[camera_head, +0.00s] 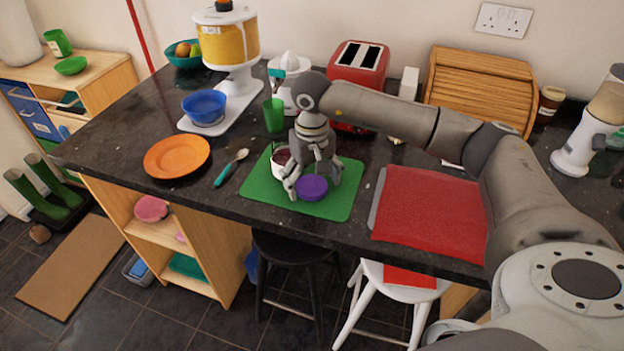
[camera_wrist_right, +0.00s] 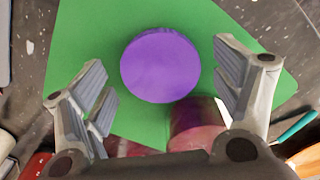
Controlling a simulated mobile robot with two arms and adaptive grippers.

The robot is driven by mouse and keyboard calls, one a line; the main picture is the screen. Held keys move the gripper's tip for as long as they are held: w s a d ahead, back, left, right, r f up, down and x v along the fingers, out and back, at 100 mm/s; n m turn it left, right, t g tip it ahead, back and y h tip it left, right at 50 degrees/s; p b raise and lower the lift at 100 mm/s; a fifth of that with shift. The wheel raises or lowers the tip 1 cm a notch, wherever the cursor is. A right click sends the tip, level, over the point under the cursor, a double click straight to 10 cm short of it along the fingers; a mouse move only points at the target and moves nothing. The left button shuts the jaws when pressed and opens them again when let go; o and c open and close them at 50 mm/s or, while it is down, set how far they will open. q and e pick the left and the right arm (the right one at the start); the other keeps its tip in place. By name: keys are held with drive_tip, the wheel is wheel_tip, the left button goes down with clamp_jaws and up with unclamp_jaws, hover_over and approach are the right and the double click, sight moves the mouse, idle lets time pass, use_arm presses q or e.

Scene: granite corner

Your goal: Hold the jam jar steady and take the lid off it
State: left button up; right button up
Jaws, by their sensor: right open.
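The round purple lid (camera_head: 312,187) lies on the green mat (camera_head: 341,196), apart from the jar in the head view. The jam jar (camera_head: 280,157) stands behind and left of it, with a pale rim and dark red inside; part of it is hidden by my right gripper. My right gripper (camera_head: 314,185) is open and points down, its fingers around and above the lid. In the wrist view the lid (camera_wrist_right: 160,65) sits between the open fingers with nothing gripped, and part of the dark red jar (camera_wrist_right: 196,120) shows below it. My left gripper is not in view.
An orange plate (camera_head: 177,156) and a teal-handled spoon (camera_head: 231,168) lie left of the mat. A green cup (camera_head: 273,115), white juicer (camera_head: 289,80) and red toaster (camera_head: 358,66) stand behind. A red cloth (camera_head: 430,212) lies right. The counter's front edge is close to the mat.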

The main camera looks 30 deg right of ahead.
sight(312, 185)
wheel_tip(312, 185, up, 12)
drive_tip(key=b, duration=0.2)
drive_tip(key=shift+b, duration=0.35)
